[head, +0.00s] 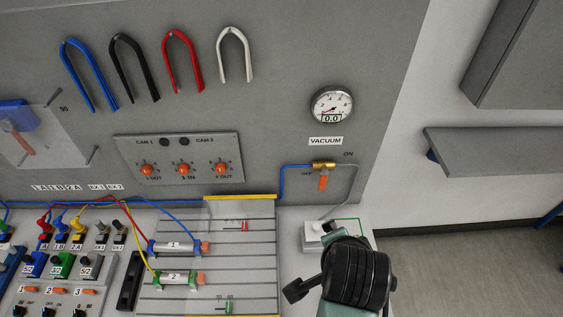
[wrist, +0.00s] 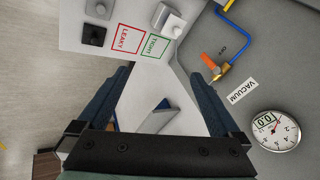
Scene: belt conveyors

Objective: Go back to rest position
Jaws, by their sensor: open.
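My gripper (wrist: 160,92) is open in the wrist view, its two dark blue fingers wide apart. Nothing is held between them; a pale surface and a small grey-blue piece show farther off behind the gap. In the head view my arm reaches up from the bottom right, in front of the right end of the bench, and the fingertips are hard to make out there. The vacuum gauge (head: 332,104) reads 0.0 and also shows in the wrist view (wrist: 275,130). The orange-handled valve (head: 323,181) is below it and also shows in the wrist view (wrist: 213,66).
A white block (head: 315,236) stands by a green outline near my arm. The wrist view shows boxes labelled LEAKY (wrist: 124,38) and TIGHT (wrist: 156,45). Cylinders (head: 174,247) lie on the slotted plate (head: 255,265). A wall shelf (head: 500,150) juts out at right above open floor.

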